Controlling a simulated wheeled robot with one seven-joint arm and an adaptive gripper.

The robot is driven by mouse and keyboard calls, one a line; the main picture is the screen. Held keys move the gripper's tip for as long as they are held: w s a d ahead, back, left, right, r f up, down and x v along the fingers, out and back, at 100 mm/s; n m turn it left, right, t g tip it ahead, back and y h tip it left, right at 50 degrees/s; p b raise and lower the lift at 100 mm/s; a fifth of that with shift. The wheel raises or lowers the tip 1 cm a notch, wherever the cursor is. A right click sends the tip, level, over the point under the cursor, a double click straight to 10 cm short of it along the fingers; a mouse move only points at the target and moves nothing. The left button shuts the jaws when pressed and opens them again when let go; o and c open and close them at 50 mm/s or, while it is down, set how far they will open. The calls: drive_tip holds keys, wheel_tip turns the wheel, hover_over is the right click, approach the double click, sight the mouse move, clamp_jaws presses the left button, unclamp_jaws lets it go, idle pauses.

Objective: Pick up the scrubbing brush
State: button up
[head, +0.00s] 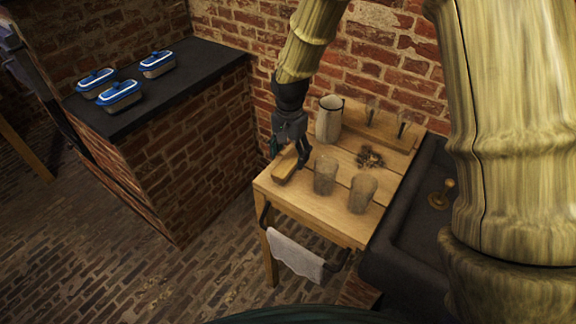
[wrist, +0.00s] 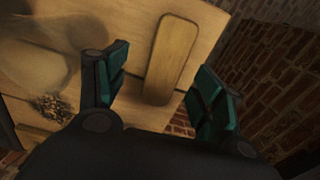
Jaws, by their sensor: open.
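The scrubbing brush (head: 284,168) shows as a long wooden block with rounded ends, lying near the left edge of the wooden table (head: 335,222). In the wrist view the brush (wrist: 170,60) lies lengthwise between my two finger pads, its plain wooden back facing up. Bristles are not visible. My gripper (head: 289,160) is open, pointing down over the brush, with one finger to either side of it as seen from the wrist. I cannot tell whether the fingertips touch the table or the brush.
Two clear jars (head: 325,176) stand just right of my gripper. A pale pitcher (head: 329,118) and a dark small pile (head: 370,157) are farther back. A towel (head: 296,258) hangs in front. A dark sink (head: 405,245) is right. Three blue-lidded containers (head: 120,95) sit on the dark counter.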

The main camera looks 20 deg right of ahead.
sight(288, 162)
drive_tip(key=shift+w+a+f+p, duration=0.1)
drive_tip(key=shift+w+f+p, duration=0.2)
drive_tip(key=shift+f, duration=0.4)
drive_tip(key=shift+w+f+p, duration=0.15)
drive_tip(key=shift+f+p, duration=0.2)
drive_tip(key=shift+f, duration=1.6)
drive_tip(key=c, duration=1.2)
